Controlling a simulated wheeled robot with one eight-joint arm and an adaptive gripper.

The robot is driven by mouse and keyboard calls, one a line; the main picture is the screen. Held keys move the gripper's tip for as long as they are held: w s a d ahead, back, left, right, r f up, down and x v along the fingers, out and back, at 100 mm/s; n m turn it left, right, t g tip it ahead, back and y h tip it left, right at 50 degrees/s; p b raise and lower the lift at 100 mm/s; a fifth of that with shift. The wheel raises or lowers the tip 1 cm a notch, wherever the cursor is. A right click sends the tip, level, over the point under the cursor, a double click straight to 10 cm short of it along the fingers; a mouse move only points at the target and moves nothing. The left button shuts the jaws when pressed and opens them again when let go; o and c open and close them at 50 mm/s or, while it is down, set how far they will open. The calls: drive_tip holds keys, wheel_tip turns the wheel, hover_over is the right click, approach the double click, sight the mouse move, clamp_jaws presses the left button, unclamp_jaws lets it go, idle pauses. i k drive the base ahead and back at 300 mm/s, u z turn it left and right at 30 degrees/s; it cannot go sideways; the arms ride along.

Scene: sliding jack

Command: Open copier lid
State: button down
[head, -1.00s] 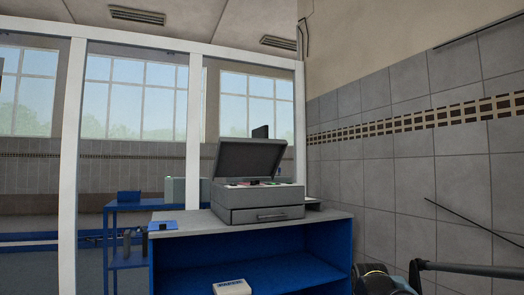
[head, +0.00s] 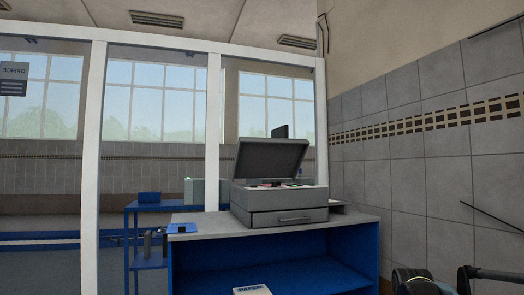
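The grey copier (head: 279,205) stands on a blue cabinet with a grey top. Its dark lid (head: 271,160) is raised and tilted back, hinged at the rear. Under the lid, the top of the copier shows with small red and dark marks. A drawer with a handle is shut on its front. My gripper is not clearly seen; a dark arm-like part at the lower right corner may be mine.
The blue cabinet (head: 222,247) has an open shelf. A white paper pack (head: 252,290) shows at the bottom edge. A blue table (head: 150,207) stands behind at the left, beyond white-framed glass. A tiled wall (head: 415,190) bounds the right side.

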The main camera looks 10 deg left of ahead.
sight(255, 157)
drive_tip(key=i, duration=0.85)
